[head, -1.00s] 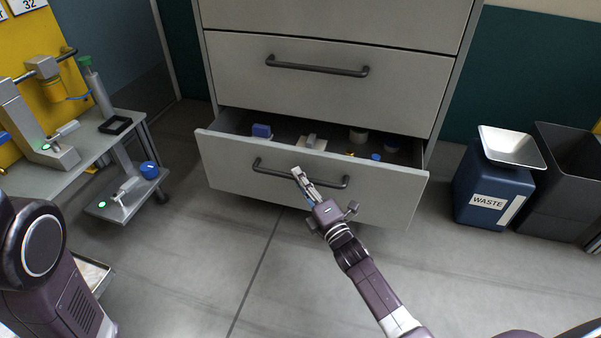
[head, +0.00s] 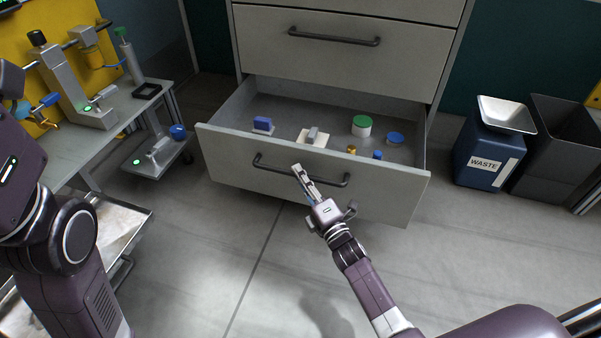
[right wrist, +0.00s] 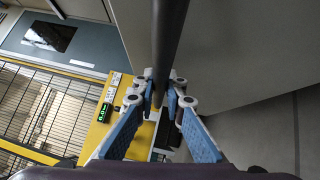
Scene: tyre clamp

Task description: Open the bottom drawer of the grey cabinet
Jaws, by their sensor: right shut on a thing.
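The grey cabinet (head: 330,64) stands in the middle of the head view. Its bottom drawer (head: 225,150) is pulled well out, and its inside shows. My right gripper (head: 298,170) is shut on the dark bar handle (head: 330,182) of this drawer, near the handle's middle. In the right wrist view the handle (right wrist: 168,45) runs between the two blue-padded fingers (right wrist: 160,100). My left arm shows at the left of the head view, but its gripper is not in view.
Small items lie in the drawer, among them a blue block (head: 262,124) and a green-lidded jar (head: 362,126). A bench (head: 95,140) with devices stands at the left. The floor in front is clear.

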